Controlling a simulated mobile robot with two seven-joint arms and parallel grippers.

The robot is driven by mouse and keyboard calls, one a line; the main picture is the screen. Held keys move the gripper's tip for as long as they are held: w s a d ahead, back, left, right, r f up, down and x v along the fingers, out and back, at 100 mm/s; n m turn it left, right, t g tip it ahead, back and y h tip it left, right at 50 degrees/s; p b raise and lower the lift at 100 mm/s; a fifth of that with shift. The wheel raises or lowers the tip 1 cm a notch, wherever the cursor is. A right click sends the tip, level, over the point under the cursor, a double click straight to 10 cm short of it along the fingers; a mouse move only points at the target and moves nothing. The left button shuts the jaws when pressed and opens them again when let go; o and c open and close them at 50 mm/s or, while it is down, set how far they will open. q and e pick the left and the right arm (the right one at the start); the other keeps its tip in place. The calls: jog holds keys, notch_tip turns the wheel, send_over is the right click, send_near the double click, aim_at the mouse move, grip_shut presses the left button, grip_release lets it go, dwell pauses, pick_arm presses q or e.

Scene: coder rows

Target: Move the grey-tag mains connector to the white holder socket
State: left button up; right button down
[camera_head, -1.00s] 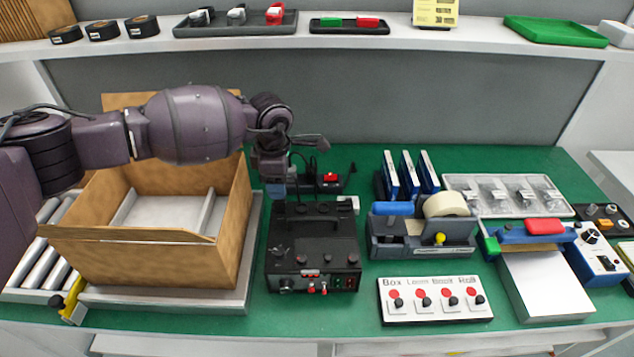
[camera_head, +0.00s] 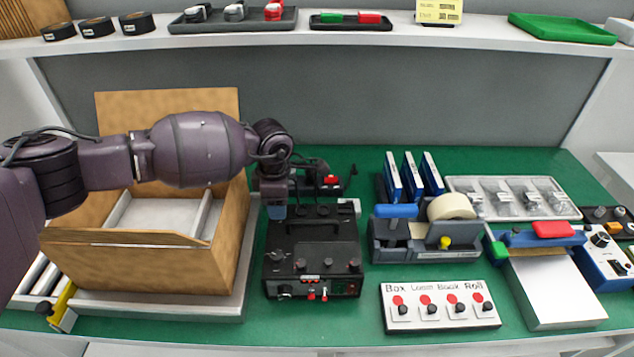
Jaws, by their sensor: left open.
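My left gripper (camera_head: 277,211) points down over the back left edge of the black coder unit (camera_head: 312,257). It is open, but its fingers are small and partly merge with the dark unit. A dark holder with a red part (camera_head: 330,180) stands behind the unit, partly hidden by my wrist. A small white block (camera_head: 349,206), possibly the white holder socket, sits at the unit's back right corner. I cannot make out the grey-tag mains connector; my gripper may hide it. My right gripper is not in view.
An open cardboard box (camera_head: 140,262) stands left of the unit, beneath my left arm. A tape dispenser (camera_head: 425,240) and a labelled button panel (camera_head: 440,305) stand to the right. Green bench (camera_head: 352,330) shows between the unit and the panel. A shelf (camera_head: 420,38) runs along the back.

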pick_arm(q)
grip_shut()
jog(key=shift+r, duration=0.1)
jog(key=shift+r, duration=0.35)
jog(key=shift+r+p, duration=0.7)
jog(key=shift+r, duration=0.6)
